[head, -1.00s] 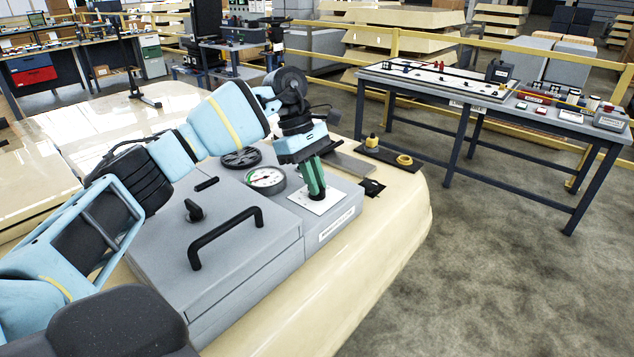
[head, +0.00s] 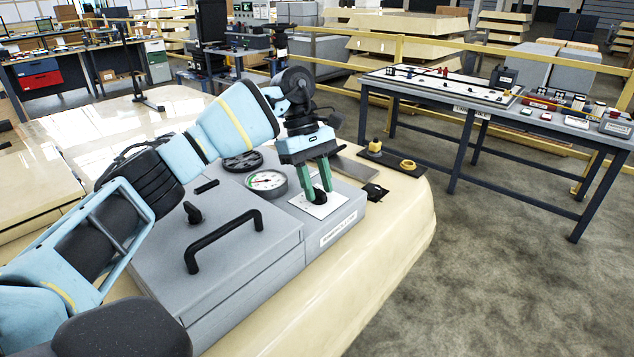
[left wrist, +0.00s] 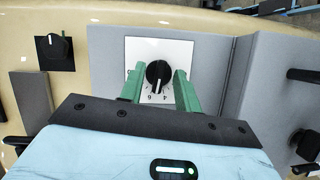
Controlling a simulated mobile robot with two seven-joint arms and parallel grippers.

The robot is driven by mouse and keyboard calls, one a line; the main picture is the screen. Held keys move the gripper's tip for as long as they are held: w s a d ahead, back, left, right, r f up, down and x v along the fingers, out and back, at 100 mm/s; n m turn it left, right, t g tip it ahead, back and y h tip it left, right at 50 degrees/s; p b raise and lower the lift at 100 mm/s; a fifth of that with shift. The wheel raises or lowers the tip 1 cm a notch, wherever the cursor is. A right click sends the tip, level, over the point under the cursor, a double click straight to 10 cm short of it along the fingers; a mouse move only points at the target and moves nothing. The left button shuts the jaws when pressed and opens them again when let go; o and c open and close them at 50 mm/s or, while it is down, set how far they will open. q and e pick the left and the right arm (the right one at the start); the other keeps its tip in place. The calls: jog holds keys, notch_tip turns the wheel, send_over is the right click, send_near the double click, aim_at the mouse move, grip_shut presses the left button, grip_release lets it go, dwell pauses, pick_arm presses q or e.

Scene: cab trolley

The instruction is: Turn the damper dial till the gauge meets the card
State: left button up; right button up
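The damper dial, a black knob (left wrist: 158,74) with a white pointer line, sits on a white square scale plate (left wrist: 139,49) with numbers. In the head view the dial (head: 319,195) is partly hidden by my fingers. My left gripper (head: 316,197) points down over it, its two green fingers apart, one on each side of the knob. In the left wrist view the fingers (left wrist: 160,83) show narrow gaps to the knob. The round gauge (head: 266,181) has a white face with a green arc; its needle reading is too small to tell. I cannot identify the card for certain.
The grey housing has a black bar handle (head: 224,239), a small black knob (head: 193,212) and a black handwheel (head: 242,161). Another black knob (left wrist: 54,46) sits on a dark plate beside it. A workbench (head: 470,104) with parts stands at right, across open floor.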

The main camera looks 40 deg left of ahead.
pick_arm(q)
jog(key=v, duration=0.7)
jog(key=shift+r, duration=0.35)
jog(key=shift+a, duration=0.15)
